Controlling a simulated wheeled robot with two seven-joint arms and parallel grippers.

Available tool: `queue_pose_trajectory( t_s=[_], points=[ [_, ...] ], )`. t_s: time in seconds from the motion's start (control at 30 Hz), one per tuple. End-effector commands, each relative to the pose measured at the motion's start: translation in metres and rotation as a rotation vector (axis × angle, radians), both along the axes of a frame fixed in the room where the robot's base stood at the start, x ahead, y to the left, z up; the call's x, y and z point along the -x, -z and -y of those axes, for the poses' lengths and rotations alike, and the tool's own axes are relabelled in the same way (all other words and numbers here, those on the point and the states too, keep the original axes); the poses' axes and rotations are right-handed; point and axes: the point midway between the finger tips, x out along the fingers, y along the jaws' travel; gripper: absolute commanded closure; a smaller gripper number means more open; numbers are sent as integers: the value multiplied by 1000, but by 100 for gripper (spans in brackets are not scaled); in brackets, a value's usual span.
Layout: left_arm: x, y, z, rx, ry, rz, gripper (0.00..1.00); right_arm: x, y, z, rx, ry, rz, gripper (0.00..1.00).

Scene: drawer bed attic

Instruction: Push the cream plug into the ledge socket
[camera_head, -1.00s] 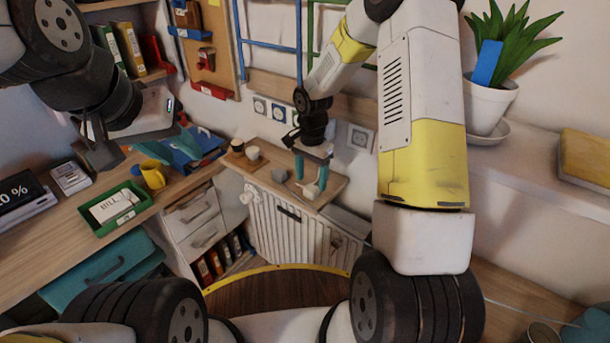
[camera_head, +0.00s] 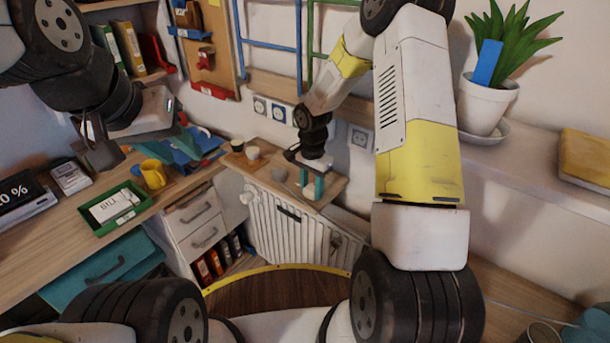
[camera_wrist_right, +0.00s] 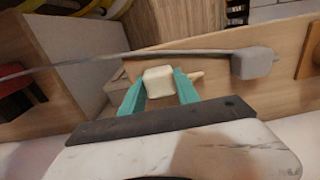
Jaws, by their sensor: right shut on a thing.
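The cream plug (camera_wrist_right: 158,82) is a small pale block between the teal fingers of my right gripper (camera_wrist_right: 160,90) in the right wrist view. A pale prong-like piece shows beside the right finger. In the head view my right gripper (camera_head: 312,186) points down over the wooden ledge (camera_head: 329,188), and the plug is mostly hidden by the fingers. Wall sockets (camera_head: 361,137) show behind the ledge; I cannot tell which is the ledge socket. My left gripper (camera_head: 168,147) hangs over the desk at the left, its teal fingers apart and empty.
A grey block (camera_wrist_right: 255,62) with a cable lies on the ledge; it also shows in the head view (camera_head: 279,174). A white radiator (camera_head: 275,222) is below. A potted plant (camera_head: 488,105) stands at right.

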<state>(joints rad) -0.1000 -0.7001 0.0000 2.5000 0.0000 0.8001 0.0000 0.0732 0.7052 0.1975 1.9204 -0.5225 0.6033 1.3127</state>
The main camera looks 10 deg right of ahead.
Motion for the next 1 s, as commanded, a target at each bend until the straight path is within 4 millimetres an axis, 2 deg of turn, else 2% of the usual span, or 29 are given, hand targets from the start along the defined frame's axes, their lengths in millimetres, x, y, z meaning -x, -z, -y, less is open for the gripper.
queue_pose_trajectory(
  t_s=[0.37, 0.6, 1.0],
  points=[
    [0, 0, 0, 0, 0, 0, 64, -1, -7, 0, 0, 0, 1, 98],
    [0, 0, 0, 0, 0, 0, 64, -1, -39, -1, -1, 0, 5, 98],
    [0, 0, 0, 0, 0, 0, 64, 91, -45, -27, 1, -5, 0, 98]
  ],
)
